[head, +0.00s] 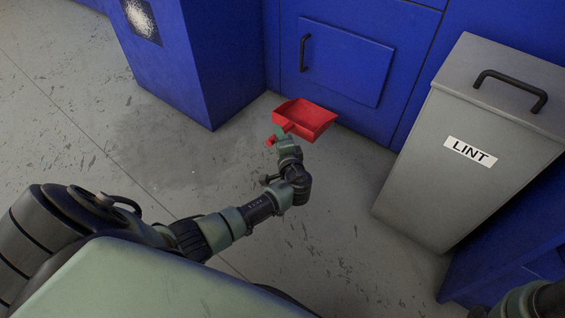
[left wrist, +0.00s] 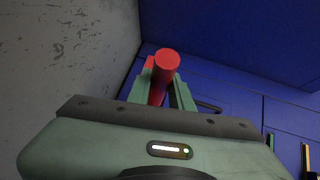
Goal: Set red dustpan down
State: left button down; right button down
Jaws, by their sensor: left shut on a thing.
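The red dustpan (head: 306,118) is in the upper middle of the head view, in front of the blue machine. Its open pan faces up and its wide side points away from me. My left gripper (head: 280,137) is shut on its handle. In the left wrist view the round red handle end (left wrist: 167,58) stands between the two green fingers of my left gripper (left wrist: 166,88), and the pan is mostly hidden. I cannot tell whether the pan touches the floor. My right gripper is not in view.
The blue machine (head: 345,65) has a panel with a black handle behind the dustpan. A blue column (head: 195,60) stands to the left. A grey bin marked LINT (head: 470,150) stands to the right. Grey floor (head: 330,200) is clear between, with a darker dusty patch (head: 180,155) at left.

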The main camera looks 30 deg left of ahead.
pick_arm(q)
notch_tip(320, 180, down, 12)
jog(key=b, duration=0.7)
jog(key=shift+d+f+b, duration=0.1)
jog(key=shift+f+b, duration=0.05)
jog(key=shift+b, duration=0.25)
jog(key=shift+r, duration=0.2)
jog(key=shift+f, duration=0.2)
jog(key=c, duration=1.3)
grip_release()
jog(key=shift+o, duration=0.2)
jog(key=shift+r, duration=0.15)
